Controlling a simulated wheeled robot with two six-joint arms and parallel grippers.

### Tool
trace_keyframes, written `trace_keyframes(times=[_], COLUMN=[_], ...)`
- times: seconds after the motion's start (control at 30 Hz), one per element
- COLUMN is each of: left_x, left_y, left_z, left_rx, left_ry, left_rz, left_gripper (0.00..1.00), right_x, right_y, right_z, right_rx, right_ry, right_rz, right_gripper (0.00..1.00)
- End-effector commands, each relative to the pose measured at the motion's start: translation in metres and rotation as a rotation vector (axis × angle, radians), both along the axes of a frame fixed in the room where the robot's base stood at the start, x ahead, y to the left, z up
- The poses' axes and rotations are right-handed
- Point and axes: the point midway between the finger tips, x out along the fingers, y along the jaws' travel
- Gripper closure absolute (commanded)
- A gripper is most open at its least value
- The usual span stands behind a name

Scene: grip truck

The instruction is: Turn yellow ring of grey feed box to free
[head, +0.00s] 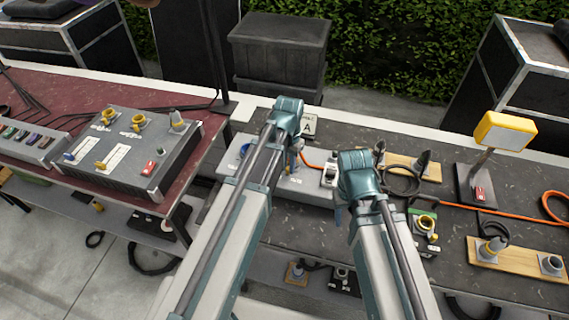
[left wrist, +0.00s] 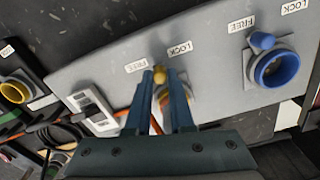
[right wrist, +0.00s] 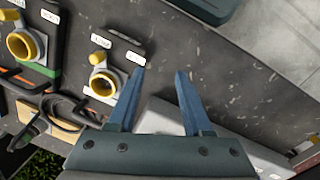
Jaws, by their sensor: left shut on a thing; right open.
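The grey feed box (head: 315,187) sits on the dark table top and is partly hidden by my arms. In the left wrist view the box (left wrist: 215,88) carries a yellow ring, mostly hidden behind my fingers. Its yellow knob (left wrist: 160,74) shows between FREE (left wrist: 137,65) and LOCK (left wrist: 180,48) labels. My left gripper (left wrist: 161,76) is shut on this knob; in the head view the left gripper (head: 293,150) is over the box. My right gripper (right wrist: 160,75) is open and empty, near the box's right end.
A blue ring (left wrist: 278,69) and a white switch (left wrist: 92,108) flank the yellow ring on the box. Several yellow-ringed sockets, one at right (head: 425,223), an orange cable (head: 480,209) and a yellow lamp (head: 505,130) crowd the right. Another grey box (head: 130,150) stands on the left table.

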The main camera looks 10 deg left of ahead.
Motion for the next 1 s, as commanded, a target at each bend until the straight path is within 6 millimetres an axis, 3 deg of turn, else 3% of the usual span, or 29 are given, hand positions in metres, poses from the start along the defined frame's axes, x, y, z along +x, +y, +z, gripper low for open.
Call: trace_keyframes(times=[0.5, 1.0], left_x=[0.003, 0.004], left_y=[-0.017, -0.021], left_z=[0.0, 0.0], left_rx=[0.0, -0.001], left_ry=[0.0, 0.0], left_rz=[0.339, 0.416], left_gripper=[1.0, 1.0], right_x=[0.0, 0.0], right_y=[0.0, 0.0], right_z=[0.0, 0.0], right_rx=[0.0, 0.0], right_ry=[0.0, 0.0], right_rz=[0.0, 0.0], right_gripper=[0.5, 0.5])
